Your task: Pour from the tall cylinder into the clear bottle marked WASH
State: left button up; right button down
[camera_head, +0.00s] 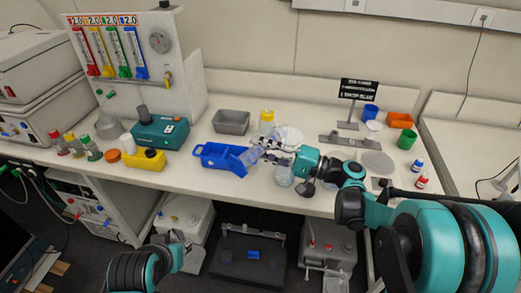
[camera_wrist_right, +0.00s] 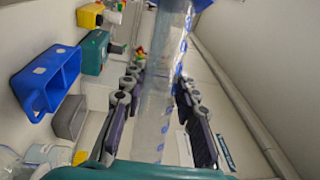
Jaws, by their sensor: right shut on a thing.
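My right gripper (camera_head: 268,149) is shut on a tall clear cylinder (camera_head: 251,157) above the bench. In the right wrist view, the cylinder (camera_wrist_right: 163,85) shows blue marks and runs between the two fingers (camera_wrist_right: 160,115). In the head view it looks strongly tilted, near the right end of a blue tray. A clear bottle (camera_head: 284,176) stands on the bench just below my right gripper, partly hidden by it. I cannot read a WASH mark on it. Whether liquid is leaving the cylinder cannot be told. Of my left arm, only links show at the bottom; its gripper is not visible.
The blue tray (camera_head: 212,154) and a grey bin (camera_head: 231,117) are to the left. A yellow-capped bottle (camera_head: 267,122) stands behind the gripper. A teal device (camera_head: 158,133) and yellow rack (camera_head: 142,162) are further left. Green (camera_head: 406,139) and blue (camera_head: 370,112) cups stand at right.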

jog(key=shift+w+d+r+m, duration=0.1)
jog(key=shift+r+m, duration=0.5)
jog(key=shift+m, duration=0.1)
jog(key=shift+w+d+r+m+t+y, duration=0.1)
jog(key=shift+r+m+t+y, duration=0.2)
jog(key=shift+r+m+t, duration=0.2)
jog(key=shift+r, duration=0.1)
dwell(1.6)
jog(key=shift+r+n+g+p, duration=0.1)
jog(key=shift+n+g+p, duration=0.2)
jog(key=shift+n+p, duration=0.4)
jog(key=shift+s+a+f+n+g+h, duration=0.1)
jog(key=shift+f+n+g+h, duration=0.3)
jog(key=shift+f+n, duration=0.55)
jog(key=shift+s+a+f+n+g+h, duration=0.15)
jog(key=shift+f+n+h, duration=0.4)
jog(key=shift+n, duration=0.6)
